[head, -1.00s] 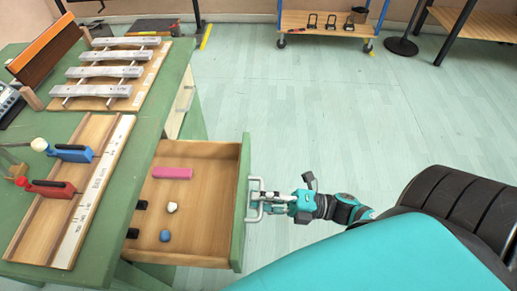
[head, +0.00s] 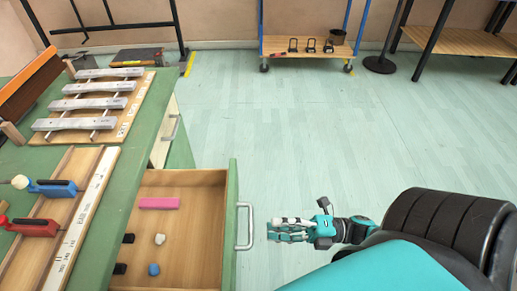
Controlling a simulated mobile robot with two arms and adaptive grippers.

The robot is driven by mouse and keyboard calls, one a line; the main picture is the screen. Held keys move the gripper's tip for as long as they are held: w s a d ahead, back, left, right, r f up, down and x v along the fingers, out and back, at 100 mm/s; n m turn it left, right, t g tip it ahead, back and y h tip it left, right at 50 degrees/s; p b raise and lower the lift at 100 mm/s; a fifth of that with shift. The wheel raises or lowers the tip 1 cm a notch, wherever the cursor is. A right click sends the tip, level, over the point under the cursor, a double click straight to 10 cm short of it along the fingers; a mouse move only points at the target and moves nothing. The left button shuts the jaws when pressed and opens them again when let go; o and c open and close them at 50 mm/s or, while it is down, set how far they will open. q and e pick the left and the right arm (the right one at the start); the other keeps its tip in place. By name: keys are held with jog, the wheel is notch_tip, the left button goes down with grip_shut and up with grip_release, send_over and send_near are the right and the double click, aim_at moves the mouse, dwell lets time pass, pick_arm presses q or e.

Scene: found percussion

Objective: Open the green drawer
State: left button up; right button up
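The green drawer (head: 232,222) stands pulled out from the green workbench (head: 139,150). Its wooden inside shows, with a pink block (head: 159,203), a white lump (head: 160,239), a blue lump (head: 154,269) and two black pieces in it. A metal bar handle (head: 245,226) is fixed to its front. My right gripper (head: 270,231) is to the right of the handle, with a small gap between them, and nothing shows in it. Its fingers point left at the handle; I cannot tell how far apart they are. My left gripper is not in view.
Metal bars on a wooden board (head: 127,117) and a wooden tray (head: 95,200) with red and blue tools lie on the bench top. A second, shut drawer (head: 165,140) is farther back. Open floor (head: 300,130) stretches right to a wheeled cart (head: 310,47).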

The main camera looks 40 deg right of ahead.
jog(key=v, duration=0.5)
jog(key=shift+w+a, duration=0.1)
jog(key=shift+w, duration=0.05)
dwell(0.3)
